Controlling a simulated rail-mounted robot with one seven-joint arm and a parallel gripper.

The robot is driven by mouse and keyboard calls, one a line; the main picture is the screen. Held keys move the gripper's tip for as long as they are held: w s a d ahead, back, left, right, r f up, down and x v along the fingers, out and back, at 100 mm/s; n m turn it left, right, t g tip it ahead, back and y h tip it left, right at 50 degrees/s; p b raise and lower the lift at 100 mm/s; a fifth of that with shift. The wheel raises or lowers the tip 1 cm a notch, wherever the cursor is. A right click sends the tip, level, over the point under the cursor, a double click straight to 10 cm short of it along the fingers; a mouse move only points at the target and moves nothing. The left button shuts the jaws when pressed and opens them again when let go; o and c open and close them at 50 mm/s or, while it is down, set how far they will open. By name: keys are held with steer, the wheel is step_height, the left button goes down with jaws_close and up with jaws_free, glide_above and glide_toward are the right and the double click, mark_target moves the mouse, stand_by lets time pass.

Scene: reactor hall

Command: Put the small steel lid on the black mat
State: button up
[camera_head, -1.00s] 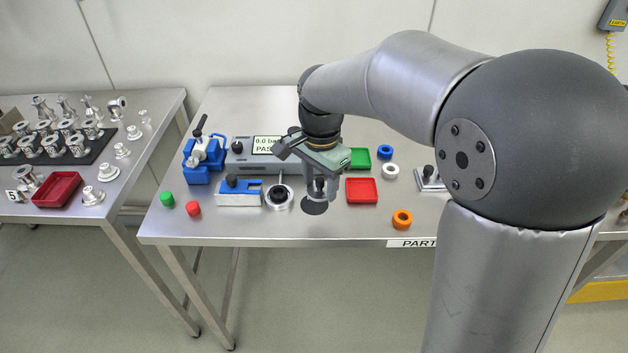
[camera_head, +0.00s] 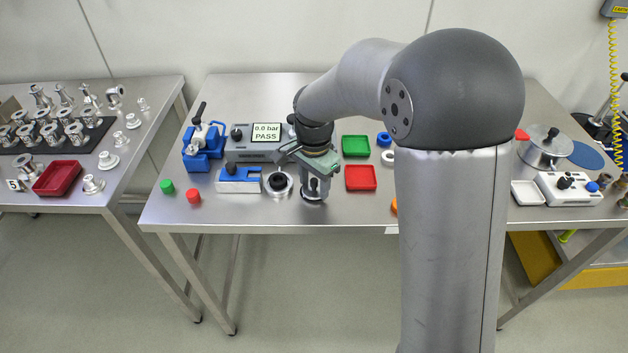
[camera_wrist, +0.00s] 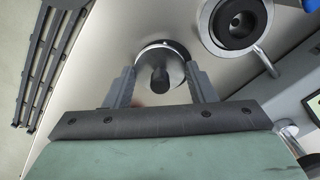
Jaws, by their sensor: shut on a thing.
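The small steel lid (camera_wrist: 172,68), a shiny disc with a black knob, sits between the two fingers of my gripper (camera_wrist: 160,88) in the wrist view. My gripper (camera_head: 315,190) is shut on it, low over the front of the middle table in the head view. A dark rim, the black mat (camera_wrist: 150,46), shows as a thin arc at the lid's far edge in the wrist view; the lid hides most of it. I cannot tell whether the lid touches the mat. In the head view the gripper and lid largely cover the mat.
A gauge reading PASS (camera_head: 266,134) stands behind.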

mark_target(314, 180)
steer(key=o, duration=1.1)
steer(key=shift+c, duration=0.2)
step_height(314, 180, up, 12)
steer(key=s+d+f+n, duration=0.2)
steer(key=s+d+n, duration=0.1)
steer(key=s, duration=0.5)
steer(key=s+d+f+n, duration=0.3)
steer(key=s+d, duration=0.3)
steer(key=s, duration=0.1)
steer(key=s+d+f+n, duration=0.2)
steer(key=s+d+n, duration=0.1)
steer(key=s, duration=0.5)
steer(key=shift+s+d+f+n, duration=0.25)
steer(key=shift+s+d+n, duration=0.1)
steer(key=shift+d, duration=0.45)
